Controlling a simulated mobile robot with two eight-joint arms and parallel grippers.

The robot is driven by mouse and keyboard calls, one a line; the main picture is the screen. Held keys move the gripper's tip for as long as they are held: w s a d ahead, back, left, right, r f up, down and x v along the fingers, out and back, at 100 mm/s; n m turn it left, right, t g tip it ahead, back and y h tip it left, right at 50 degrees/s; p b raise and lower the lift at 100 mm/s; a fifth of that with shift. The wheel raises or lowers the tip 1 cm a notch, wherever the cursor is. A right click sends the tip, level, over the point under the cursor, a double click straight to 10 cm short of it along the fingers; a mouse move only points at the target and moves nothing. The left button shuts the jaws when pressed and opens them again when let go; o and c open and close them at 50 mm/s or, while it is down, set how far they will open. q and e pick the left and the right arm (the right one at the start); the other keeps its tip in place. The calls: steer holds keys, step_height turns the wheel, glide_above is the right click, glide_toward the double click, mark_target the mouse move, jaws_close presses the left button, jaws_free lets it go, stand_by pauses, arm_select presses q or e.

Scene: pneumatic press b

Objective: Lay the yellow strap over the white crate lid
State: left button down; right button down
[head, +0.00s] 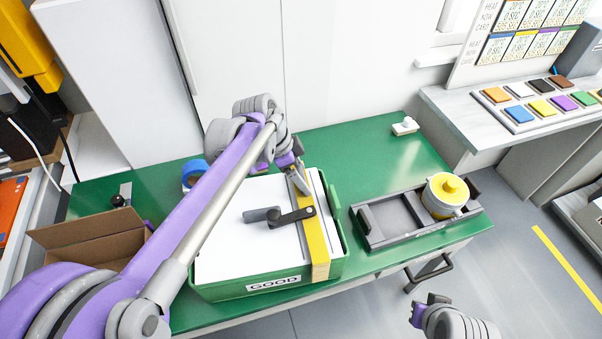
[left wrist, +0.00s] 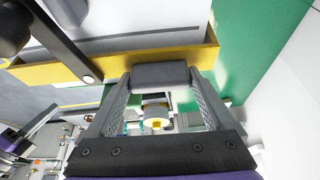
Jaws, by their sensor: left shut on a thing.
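The yellow strap (head: 314,241) runs across the right part of the white crate lid (head: 232,240), and its near end hangs over the front of the green crate (head: 215,292). A dark lever (head: 291,216) with a grey handle sits on the strap and lid. My left gripper (head: 300,181) is at the strap's far end. In the left wrist view my left gripper (left wrist: 162,80) is shut on a dark grey block at the edge of the yellow strap (left wrist: 110,68). The strap's far end is partly hidden. My right gripper (head: 428,306) is away from the crate, at lower right.
A grey tray (head: 374,228) with a yellow-topped canister (head: 445,194) stands right of the crate. An open cardboard box (head: 90,232) and blue tape roll (head: 194,174) lie left.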

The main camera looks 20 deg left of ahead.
arm_select(q)
steer(key=shift+f+b, duration=0.3)
steer(key=shift+f, duration=0.25)
jaws_free()
steer(key=v, duration=1)
steer(key=shift+r+p, duration=0.4)
steer(key=shift+a, duration=0.1)
